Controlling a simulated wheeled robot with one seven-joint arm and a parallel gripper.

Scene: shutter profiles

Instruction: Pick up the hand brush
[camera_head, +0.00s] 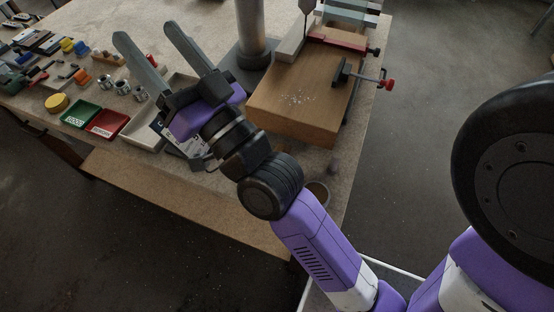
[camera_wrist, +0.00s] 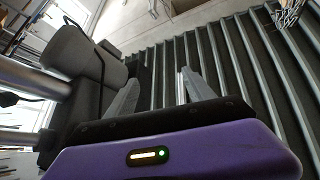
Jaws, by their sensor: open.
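My gripper (camera_head: 146,34) is above the workbench (camera_head: 210,215), its two grey fingers spread wide apart and nothing between them. In the wrist view the gripper (camera_wrist: 160,80) is also open and empty, with a ribbed metal shutter beyond its fingers. I cannot make out a hand brush for certain in either view. My gripper and wrist hide part of the bench and of a pale tray (camera_head: 142,130).
A wooden block (camera_head: 295,105) with pale crumbs lies by a grey column (camera_head: 250,30) and a red-handled clamp (camera_head: 386,84). Green (camera_head: 80,114) and red (camera_head: 107,124) trays stand left, with metal cylinders and many small tools beyond. A round cup (camera_head: 318,190) sits near the front edge.

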